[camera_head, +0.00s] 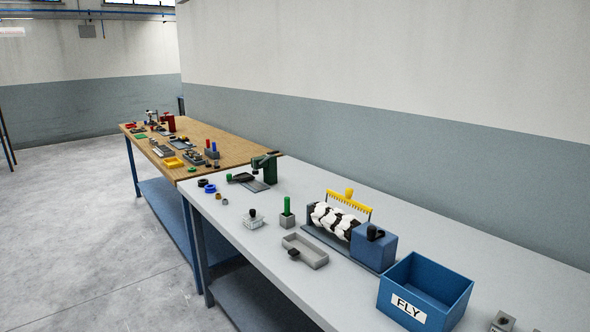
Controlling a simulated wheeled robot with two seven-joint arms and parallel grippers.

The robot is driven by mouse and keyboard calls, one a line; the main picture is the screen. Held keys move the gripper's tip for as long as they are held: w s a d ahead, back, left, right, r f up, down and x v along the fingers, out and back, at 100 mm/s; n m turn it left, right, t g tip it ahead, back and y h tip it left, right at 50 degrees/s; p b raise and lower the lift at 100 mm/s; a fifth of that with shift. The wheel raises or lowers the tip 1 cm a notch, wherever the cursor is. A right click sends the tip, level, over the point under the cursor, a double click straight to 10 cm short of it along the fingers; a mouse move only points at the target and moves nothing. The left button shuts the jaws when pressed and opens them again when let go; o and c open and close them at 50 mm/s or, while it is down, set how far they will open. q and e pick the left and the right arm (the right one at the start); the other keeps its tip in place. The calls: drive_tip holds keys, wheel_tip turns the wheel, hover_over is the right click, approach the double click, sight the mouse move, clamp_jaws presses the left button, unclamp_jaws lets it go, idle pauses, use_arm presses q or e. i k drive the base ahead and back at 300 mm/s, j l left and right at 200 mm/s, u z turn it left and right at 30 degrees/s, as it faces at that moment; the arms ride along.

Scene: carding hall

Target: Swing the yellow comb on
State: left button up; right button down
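The yellow comb (350,201) is a toothed bar with a knob-like yellow piece at its top middle. It stands upright behind and above a black-and-white roller (337,220) on a dark blue base. A blue block (374,248) with a black knob (375,232) sits at the roller's right end. Whether the comb's teeth touch the roller I cannot tell. Neither of my grippers shows in the head view.
A blue bin (427,291) marked FLY stands right of the roller. A grey tray (305,251), a green-handled tool in a holder (287,213) and a green device (265,168) stand leftward on the grey table (250,283). A cluttered wooden table (228,138) lies beyond. Floor at left is clear.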

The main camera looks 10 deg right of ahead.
sight(348, 192)
drive_tip(key=i+u, duration=0.25)
drive_tip(key=i, duration=0.2)
drive_tip(key=i+l+u, duration=0.25)
drive_tip(key=i, duration=0.15)
drive_tip(key=j, duration=0.1)
